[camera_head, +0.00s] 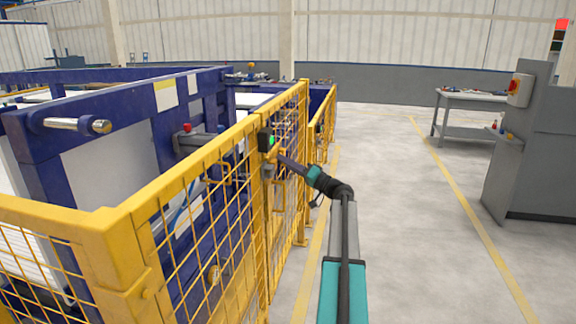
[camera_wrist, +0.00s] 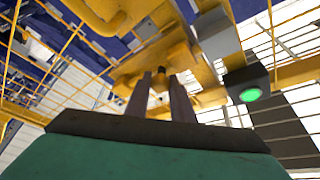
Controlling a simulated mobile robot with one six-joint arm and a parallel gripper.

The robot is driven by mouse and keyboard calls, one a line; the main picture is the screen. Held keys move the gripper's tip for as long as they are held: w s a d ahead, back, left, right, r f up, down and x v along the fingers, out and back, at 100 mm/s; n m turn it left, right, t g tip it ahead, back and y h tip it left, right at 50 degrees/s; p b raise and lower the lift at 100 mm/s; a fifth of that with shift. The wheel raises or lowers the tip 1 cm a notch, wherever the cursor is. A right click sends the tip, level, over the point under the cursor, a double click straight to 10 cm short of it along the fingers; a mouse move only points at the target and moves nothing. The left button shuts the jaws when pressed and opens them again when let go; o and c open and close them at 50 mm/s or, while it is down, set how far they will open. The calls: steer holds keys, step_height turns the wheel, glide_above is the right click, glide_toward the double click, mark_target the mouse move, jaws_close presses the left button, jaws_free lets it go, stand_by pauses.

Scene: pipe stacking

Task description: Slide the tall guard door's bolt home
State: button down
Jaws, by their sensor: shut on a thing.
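The tall yellow mesh guard door (camera_head: 198,163) stands along the fence line left of centre in the head view. A black switch box with a lit green lamp (camera_head: 266,141) sits at the top of its post, and the lamp also shows at right in the wrist view (camera_wrist: 250,95). My gripper (camera_head: 281,157) reaches the latch area just below and right of the box. In the wrist view my gripper (camera_wrist: 162,78) has its two dark fingers shut on the yellow bolt handle (camera_wrist: 160,84). The fingers partly hide the handle, and I cannot tell the bolt's exact travel.
Blue machine frames (camera_head: 140,130) stand behind the mesh at left. A grey cabinet (camera_head: 535,150) and a workbench (camera_head: 470,99) stand at right. The floor (camera_head: 400,220) right of the fence is clear, with yellow lines.

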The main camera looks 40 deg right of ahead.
steer(key=shift+a+f, duration=0.1)
steer(key=shift+a, duration=0.2)
steer(key=c, duration=1.5)
jaws_free()
steer(key=shift+c, duration=0.2)
steer(key=shift+d, duration=0.1)
steer(key=shift+s, duration=0.1)
steer(key=b+v, duration=0.2)
steer(key=v, duration=1.1)
steer(key=shift+s, duration=0.3)
steer(key=shift+d+f, duration=0.1)
